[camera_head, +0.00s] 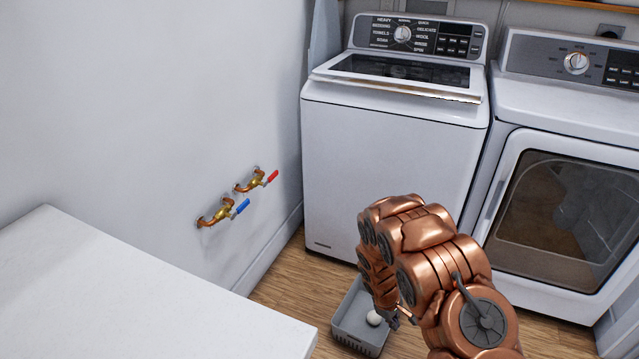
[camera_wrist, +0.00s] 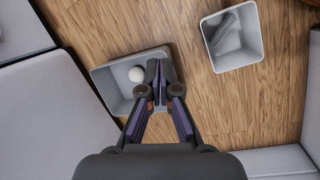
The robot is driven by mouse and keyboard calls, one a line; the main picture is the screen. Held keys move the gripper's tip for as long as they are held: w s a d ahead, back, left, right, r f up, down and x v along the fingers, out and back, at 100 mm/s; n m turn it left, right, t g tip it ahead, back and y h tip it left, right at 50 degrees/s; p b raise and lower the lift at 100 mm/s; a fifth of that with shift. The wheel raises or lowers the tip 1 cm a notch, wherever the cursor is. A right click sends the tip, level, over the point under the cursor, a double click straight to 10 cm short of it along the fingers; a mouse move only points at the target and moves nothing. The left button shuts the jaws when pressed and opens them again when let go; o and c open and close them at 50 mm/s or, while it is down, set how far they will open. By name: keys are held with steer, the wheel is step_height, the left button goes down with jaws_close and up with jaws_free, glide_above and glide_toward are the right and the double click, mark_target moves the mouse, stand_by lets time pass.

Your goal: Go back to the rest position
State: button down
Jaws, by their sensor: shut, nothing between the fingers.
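My gripper (camera_wrist: 160,75) is shut and empty. In the wrist view its fingertips lie over the right part of a grey bin on the floor. In the head view my copper-coloured arm reaches down in front of the washer, and the gripper (camera_head: 392,318) shows small at its lower end, beside the bin. How far the fingertips are above the bin is hard to tell.
The grey bin (camera_head: 343,318) holds a white ball (camera_head: 374,318). A second bin (camera_wrist: 243,62) with a grey object stands apart. The washer (camera_head: 390,150), dryer (camera_head: 560,210), white counter (camera_head: 120,290) and wall valves (camera_head: 228,209) surround the wooden floor.

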steer(key=s+d+r+m, duration=0.1)
steer(key=s+r+m, duration=0.15)
steer(key=r, duration=0.55)
steer(key=s+d+r+m+g, duration=0.15)
steer(key=s+r, duration=0.25)
steer(key=r, duration=0.4)
steer(key=s+d+r+m, duration=0.15)
steer(key=s+r, duration=0.25)
steer(key=r, duration=0.4)
steer(key=s+a+r+m+y, duration=0.1)
steer(key=s+a+r, duration=0.2)
steer(key=s+r, duration=0.35)
steer(key=s+a+r+m+y, duration=0.1)
steer(key=s+a+r, duration=0.15)
steer(key=s, duration=0.75)
steer(key=s+a+r+m+y, duration=0.1)
steer(key=s+a+r, duration=0.3)
steer(key=s, duration=0.5)
step_height(320, 180, up, 23)
steer(key=d+p, duration=0.1)
steer(key=p, duration=1.9)
steer(key=shift+d, duration=0.25)
steer(key=shift+s, duration=0.1)
